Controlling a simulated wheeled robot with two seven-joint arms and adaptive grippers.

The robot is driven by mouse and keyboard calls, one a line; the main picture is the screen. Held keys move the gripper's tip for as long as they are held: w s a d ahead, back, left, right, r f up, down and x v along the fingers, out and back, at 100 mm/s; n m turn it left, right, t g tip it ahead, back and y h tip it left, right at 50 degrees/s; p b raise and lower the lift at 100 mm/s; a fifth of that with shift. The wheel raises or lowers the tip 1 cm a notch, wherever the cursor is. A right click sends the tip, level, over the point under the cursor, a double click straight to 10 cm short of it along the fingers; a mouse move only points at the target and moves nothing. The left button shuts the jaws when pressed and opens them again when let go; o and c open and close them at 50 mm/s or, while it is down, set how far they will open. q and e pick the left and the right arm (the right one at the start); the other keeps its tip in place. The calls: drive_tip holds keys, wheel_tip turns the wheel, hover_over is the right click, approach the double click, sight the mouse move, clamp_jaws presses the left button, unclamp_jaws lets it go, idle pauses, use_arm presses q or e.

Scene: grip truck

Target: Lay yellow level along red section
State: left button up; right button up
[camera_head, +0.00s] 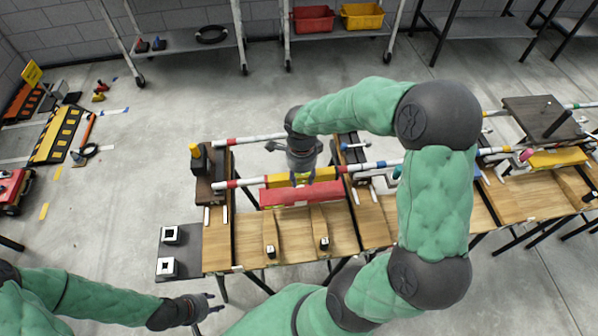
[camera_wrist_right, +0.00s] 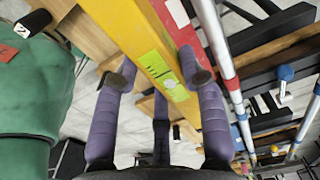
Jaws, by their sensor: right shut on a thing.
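The yellow level (camera_head: 331,174) lies lengthwise just behind the long red section (camera_head: 302,195) on the wooden table, roughly parallel to it. My right gripper (camera_head: 302,174) comes down over the level from above. In the right wrist view, the fingers of my right gripper (camera_wrist_right: 160,85) close around the yellow level (camera_wrist_right: 126,33), which shows a green vial window. A red strip (camera_wrist_right: 176,45) runs close alongside the level there. I cannot tell whether the level touches the table. My left gripper (camera_head: 208,303) is empty at the lower left, away from the table, its fingers apart.
Red, white and blue striped poles (camera_head: 250,139) run across the table behind the level. A dark block with a yellow knob (camera_head: 197,160) stands at the table's left end. A dark side plate (camera_head: 180,250) holds two white square pieces. The front boards are mostly clear.

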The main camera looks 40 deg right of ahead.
sight(302, 184)
drive_tip(key=shift+f+b, duration=1.4)
drive_tip(key=shift+f, duration=0.95)
drive_tip(key=shift+f+b, duration=0.7)
drive_tip(key=o, duration=1.3)
drive_tip(key=shift+r, duration=0.1)
wheel_tip(302, 184, up, 12)
drive_tip(key=shift+f, duration=0.1)
